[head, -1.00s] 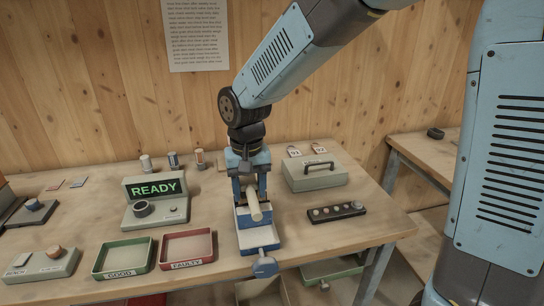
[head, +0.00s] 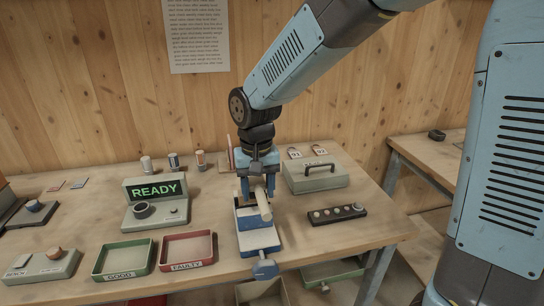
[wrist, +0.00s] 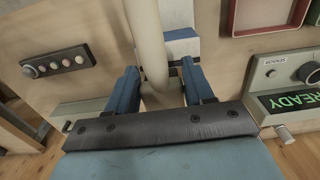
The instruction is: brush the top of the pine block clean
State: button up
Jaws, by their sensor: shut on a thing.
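My gripper (head: 258,190) is shut on a pale, round-handled tool (head: 264,206), which looks like the brush. It is above the back of a blue vise (head: 258,240) on the bench. In the wrist view the handle (wrist: 150,40) runs up the picture from between my two blue fingers (wrist: 158,92), past the vise (wrist: 182,44). The brush's working end is hidden or too unclear to make out. I cannot pick out the pine block for certain; my gripper and the tool cover the back of the vise. I cannot tell whether the brush touches anything.
A READY sensor box (head: 155,204) and the GOOD (head: 123,260) and FAULTY (head: 188,251) trays stand left of the vise. A grey case (head: 316,175) and a dark strip with knobs (head: 337,214) lie to its right. Several small cylinders (head: 173,161) stand behind.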

jog(key=shift+w+d, duration=0.25)
jog(key=shift+d, duration=0.95)
jog(key=shift+w+d+r, duration=0.1)
jog(key=shift+d, duration=0.1)
notch_tip(320, 180, up, 3)
jog(key=shift+f, duration=0.1)
jog(key=shift+a+r, duration=0.1)
jog(key=shift+r, duration=2.55)
